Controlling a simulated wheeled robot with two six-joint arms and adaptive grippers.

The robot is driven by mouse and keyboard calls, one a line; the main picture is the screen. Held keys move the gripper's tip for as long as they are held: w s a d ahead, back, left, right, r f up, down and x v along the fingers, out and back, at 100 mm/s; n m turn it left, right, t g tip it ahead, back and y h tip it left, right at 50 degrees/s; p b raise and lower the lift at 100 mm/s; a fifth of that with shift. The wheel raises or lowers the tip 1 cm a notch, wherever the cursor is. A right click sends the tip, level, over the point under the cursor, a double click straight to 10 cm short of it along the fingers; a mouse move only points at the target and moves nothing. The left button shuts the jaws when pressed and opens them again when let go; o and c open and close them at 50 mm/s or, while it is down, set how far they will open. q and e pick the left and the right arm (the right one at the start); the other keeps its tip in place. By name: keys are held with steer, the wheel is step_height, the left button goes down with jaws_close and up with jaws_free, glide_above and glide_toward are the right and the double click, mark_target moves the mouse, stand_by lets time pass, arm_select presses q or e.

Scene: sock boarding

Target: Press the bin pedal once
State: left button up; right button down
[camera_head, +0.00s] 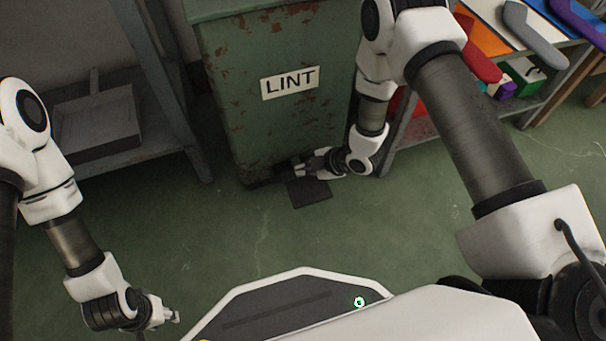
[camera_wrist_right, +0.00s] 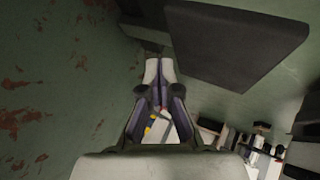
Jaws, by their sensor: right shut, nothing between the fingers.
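The green, rust-flecked bin (camera_head: 285,125) with a LINT label stands at the back centre, its top cut off by the frame. Its dark flat pedal (camera_head: 310,194) sticks out low at the front, near the floor. My right gripper (camera_head: 300,168) is shut and empty, low against the bin's front, just above and behind the pedal in the picture. In the right wrist view the shut fingertips (camera_wrist_right: 160,72) are beside a dark slab, the pedal (camera_wrist_right: 235,45). I cannot tell whether they touch. My left gripper (camera_head: 172,314) hangs at the lower left, far from the bin; its fingers are too small to judge.
A shelf (camera_head: 415,130) with coloured sock shapes stands to the right, behind my right arm. The green floor (camera_head: 225,230) before the bin is clear.

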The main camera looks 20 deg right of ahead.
mark_target(306, 179)
steer(key=shift+s+f+b, duration=0.25)
steer(key=shift+f+b, duration=0.15)
steer(key=shift+f, duration=0.6)
steer(key=shift+s+f+b, duration=0.2)
steer(key=shift+f+b, duration=0.2)
steer(key=shift+f, duration=0.6)
stand_by(1.2)
steer(key=shift+r, duration=0.15)
step_height(306, 179, up, 3)
steer(key=p, duration=0.3)
steer(key=shift+w, duration=0.1)
steer(key=shift+r+p, duration=0.5)
steer(key=shift+p, duration=0.05)
steer(key=shift+w, duration=0.15)
steer(key=shift+w, duration=0.1)
steer(key=r+p, duration=0.4)
steer(key=r, duration=0.1)
steer(key=shift+w, duration=0.25)
